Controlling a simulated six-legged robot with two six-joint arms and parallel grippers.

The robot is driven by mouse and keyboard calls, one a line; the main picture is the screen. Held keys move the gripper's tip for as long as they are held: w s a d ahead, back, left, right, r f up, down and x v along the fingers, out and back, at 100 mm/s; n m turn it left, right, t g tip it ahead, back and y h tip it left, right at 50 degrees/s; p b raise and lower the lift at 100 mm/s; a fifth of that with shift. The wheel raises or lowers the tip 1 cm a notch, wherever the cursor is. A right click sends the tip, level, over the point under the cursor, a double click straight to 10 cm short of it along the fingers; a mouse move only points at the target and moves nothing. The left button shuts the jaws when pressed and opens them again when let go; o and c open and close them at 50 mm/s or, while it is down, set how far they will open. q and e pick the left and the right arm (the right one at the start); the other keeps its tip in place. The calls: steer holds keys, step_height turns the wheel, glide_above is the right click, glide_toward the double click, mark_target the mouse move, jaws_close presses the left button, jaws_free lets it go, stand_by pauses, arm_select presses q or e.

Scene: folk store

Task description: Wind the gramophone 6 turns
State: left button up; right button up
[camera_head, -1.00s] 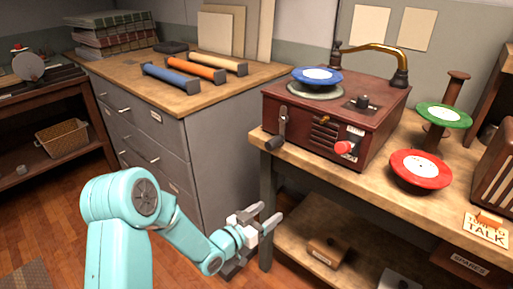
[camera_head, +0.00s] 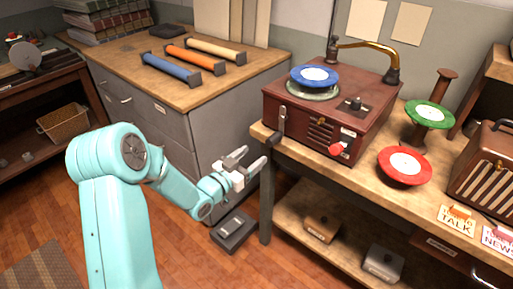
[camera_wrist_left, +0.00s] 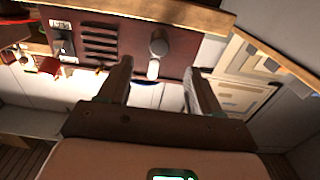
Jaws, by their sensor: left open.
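The gramophone (camera_head: 325,125) is a dark red wooden box on the workbench, with a blue disc (camera_head: 314,75) on its turntable and a brass tone arm (camera_head: 368,46). Its grey crank (camera_head: 282,120) hangs down on the near left of the box, ending in a dark handle. My left gripper (camera_head: 254,159) is open and empty, low and left of the crank, just off the bench corner. In the left wrist view, the crank (camera_wrist_left: 159,43) appears ahead, between the open fingers (camera_wrist_left: 160,80) but beyond them. The right gripper is not in view.
The bench edge (camera_head: 340,178) and post are close to my gripper. A cabinet (camera_head: 160,110) stands to the left.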

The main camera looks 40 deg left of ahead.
mark_target(269, 143)
arm_select(q)
steer(key=w+p, duration=0.1)
steer(key=w, duration=0.2)
steer(key=w+p, duration=0.1)
steer(key=w, duration=0.3)
steer(key=w+d+p, duration=0.1)
steer(key=w, duration=0.2)
steer(key=shift+w, duration=0.2)
steer(key=shift+f, duration=0.15)
steer(key=shift+w+b, duration=0.15)
steer(key=shift+b, duration=0.45)
steer(key=c, duration=0.9)
